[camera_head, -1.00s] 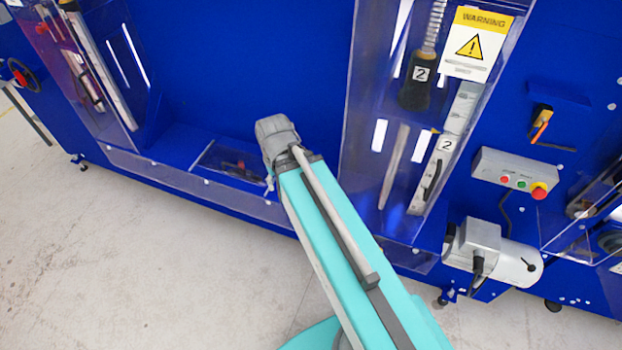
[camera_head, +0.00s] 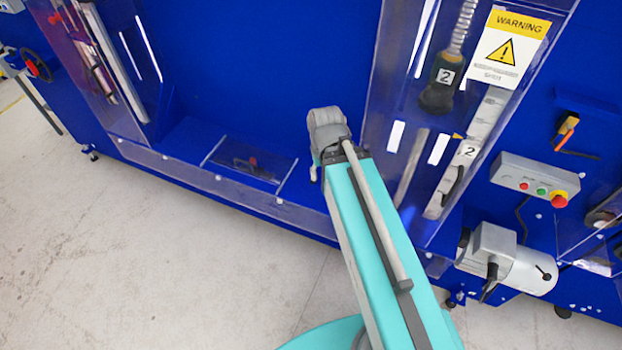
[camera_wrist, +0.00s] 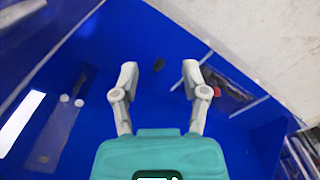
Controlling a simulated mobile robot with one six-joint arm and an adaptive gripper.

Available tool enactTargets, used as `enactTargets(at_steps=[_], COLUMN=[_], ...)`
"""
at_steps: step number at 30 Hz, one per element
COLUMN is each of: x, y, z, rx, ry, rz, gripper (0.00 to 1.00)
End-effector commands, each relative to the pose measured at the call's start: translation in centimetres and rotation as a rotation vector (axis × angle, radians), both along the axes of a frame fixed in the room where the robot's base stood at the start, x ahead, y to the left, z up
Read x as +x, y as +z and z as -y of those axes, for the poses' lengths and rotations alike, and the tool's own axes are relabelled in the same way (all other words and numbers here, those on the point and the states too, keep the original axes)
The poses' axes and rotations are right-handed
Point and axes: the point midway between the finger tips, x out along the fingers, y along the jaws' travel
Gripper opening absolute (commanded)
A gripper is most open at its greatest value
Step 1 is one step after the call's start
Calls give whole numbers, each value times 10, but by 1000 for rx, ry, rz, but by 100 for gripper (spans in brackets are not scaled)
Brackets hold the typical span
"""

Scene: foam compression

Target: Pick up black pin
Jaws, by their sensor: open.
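A small dark object, likely the black pin (camera_wrist: 158,65), shows in the wrist view against the blue surface. It lies in line with the gap between my fingertips, slightly beyond them, and touches neither finger. My gripper (camera_wrist: 160,73) is open and empty, with its two grey fingers spread wide.
A clear-walled bay (camera_head: 250,163) with small dark and red parts lies left of my arm; these parts also show beside my right finger in the wrist view (camera_wrist: 222,85). A clear guard (camera_head: 385,195) stands close right of my arm. A control box (camera_head: 533,178) is farther right.

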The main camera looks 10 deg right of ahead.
Motion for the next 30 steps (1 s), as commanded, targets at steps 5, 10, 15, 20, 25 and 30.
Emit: enactTargets(at_steps=[5,10,15,20,25,30], x=[2,11,27,47,68,89], y=[-1,-5,-12,-21,-29,-38], z=[0,15,14,14,13,13], rx=[0,0,0,-1,0,0], ry=[-19,-117,-296,-527,-787,-1048], rz=[0,0,0,1,1,1], gripper=[94,100,100,100,100,100])
